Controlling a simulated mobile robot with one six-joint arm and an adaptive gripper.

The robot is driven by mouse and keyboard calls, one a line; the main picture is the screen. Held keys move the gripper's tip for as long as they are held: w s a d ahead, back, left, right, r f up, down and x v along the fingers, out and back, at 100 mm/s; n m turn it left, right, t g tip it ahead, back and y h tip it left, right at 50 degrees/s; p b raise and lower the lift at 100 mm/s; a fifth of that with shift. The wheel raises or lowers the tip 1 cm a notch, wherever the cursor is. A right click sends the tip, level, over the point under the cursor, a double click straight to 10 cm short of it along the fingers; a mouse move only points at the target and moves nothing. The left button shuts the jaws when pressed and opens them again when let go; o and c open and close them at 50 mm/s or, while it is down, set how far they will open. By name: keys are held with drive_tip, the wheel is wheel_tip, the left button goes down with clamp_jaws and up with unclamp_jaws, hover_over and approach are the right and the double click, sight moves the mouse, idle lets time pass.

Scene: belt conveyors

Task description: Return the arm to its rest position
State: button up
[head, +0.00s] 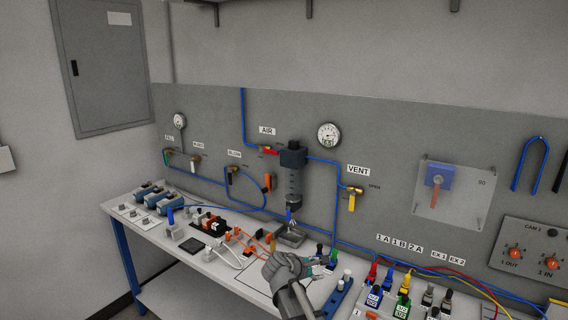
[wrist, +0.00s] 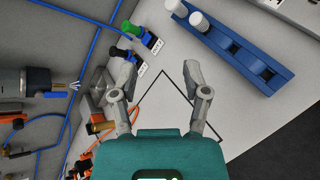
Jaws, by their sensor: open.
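My gripper (wrist: 158,72) is open and empty in the wrist view. Its two fingers stand apart above the white bench top (wrist: 230,110), over a black outlined square. In the head view my gripper (head: 314,267) is over the front part of the bench, with my grey arm reaching up from the lower edge. The arm and gripper hide part of the bench there. I cannot tell the exact height of the fingertips above the surface.
A blue rack with white cylinders (wrist: 235,45) is right of my fingers. A green-capped connector (wrist: 129,27) is near the left finger. A metal tray (head: 291,236) lies under the filter unit (head: 292,175). Plugs (head: 403,308) stand at the right, and hoses line the wall panel.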

drive_tip(key=s+d+f+m+g+y, duration=0.1)
drive_tip(key=s+d+f+m, duration=0.1)
drive_tip(key=s+d+f+m+g+y, duration=0.1)
drive_tip(key=s+d+f+m, duration=0.1)
drive_tip(key=s+m, duration=0.1)
drive_tip(key=s+d+f+m+g+y, duration=0.1)
drive_tip(key=s+d+f+m+g, duration=0.1)
drive_tip(key=s+m, duration=0.1)
drive_tip(key=shift+s, duration=0.1)
drive_tip(key=s+f+m+g+y, duration=0.1)
drive_tip(key=s+m, duration=0.1)
drive_tip(key=s+f+m+y, duration=0.1)
drive_tip(key=s+m+y, duration=0.1)
drive_tip(key=s+m, duration=0.1)
drive_tip(key=s+d+f+m+g+y, duration=0.1)
drive_tip(key=s+m, duration=0.1)
drive_tip(key=shift+s+g+y, duration=0.3)
drive_tip(key=shift+s+a+f+m+g+y+b, duration=0.1)
drive_tip(key=shift+s+f+m+g+y+b, duration=0.2)
drive_tip(key=shift+s, duration=0.5)
drive_tip(key=shift+s+a+f+m+g+y+b, duration=0.15)
drive_tip(key=shift+s+f+m+b, duration=0.15)
drive_tip(key=shift+s+m, duration=0.35)
drive_tip(key=shift+s+d+f+m+g+y+b, duration=0.15)
drive_tip(key=shift+s+f+m+y+b, duration=0.15)
drive_tip(key=shift+s, duration=0.6)
